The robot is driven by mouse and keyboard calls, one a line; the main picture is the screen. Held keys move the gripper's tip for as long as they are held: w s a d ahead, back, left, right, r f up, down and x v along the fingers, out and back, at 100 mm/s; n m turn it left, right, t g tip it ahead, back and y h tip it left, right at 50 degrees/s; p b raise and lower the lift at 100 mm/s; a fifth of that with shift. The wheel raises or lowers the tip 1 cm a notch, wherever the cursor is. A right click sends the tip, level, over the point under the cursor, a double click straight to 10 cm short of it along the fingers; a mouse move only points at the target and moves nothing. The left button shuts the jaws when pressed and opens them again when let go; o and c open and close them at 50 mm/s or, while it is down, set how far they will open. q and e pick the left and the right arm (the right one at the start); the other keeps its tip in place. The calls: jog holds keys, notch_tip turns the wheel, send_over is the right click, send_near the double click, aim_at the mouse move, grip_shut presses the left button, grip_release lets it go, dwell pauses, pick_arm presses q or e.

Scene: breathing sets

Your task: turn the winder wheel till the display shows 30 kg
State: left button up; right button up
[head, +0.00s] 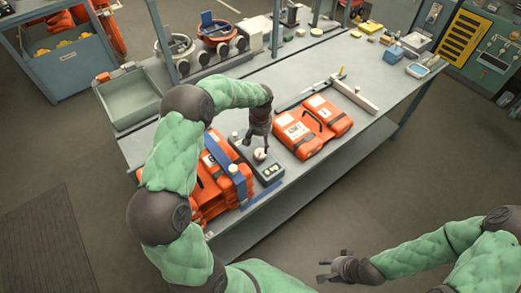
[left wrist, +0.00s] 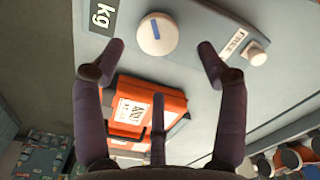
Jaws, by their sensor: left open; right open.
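The winder wheel is a round cream knob with a blue mark (left wrist: 157,34), on a grey unit (head: 270,178) on the bench. It also shows in the head view (head: 260,154). My left gripper (head: 258,144) is open just above the wheel. In the left wrist view its fingertips (left wrist: 161,47) are spread to either side of the wheel, with no clear contact. A dark label reading "kg" (left wrist: 101,16) lies left of the wheel; the display's figure cannot be read. A small knob (left wrist: 257,55) sits by a "FREE" label. My right gripper (head: 335,268) is open and empty, clear of the bench.
Orange breathing sets lie on the bench (head: 365,125): a pair (head: 312,127) right of the unit, others (head: 215,190) to its left beside a blue strap. A grey tray (head: 130,97) and a measuring bar (head: 354,96) stand further off.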

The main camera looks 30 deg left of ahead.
aim_at(260, 151)
pick_arm(q)
notch_tip(260, 151, down, 6)
jog(key=shift+r, duration=0.1)
dwell(0.4)
jog(key=c, duration=1.1)
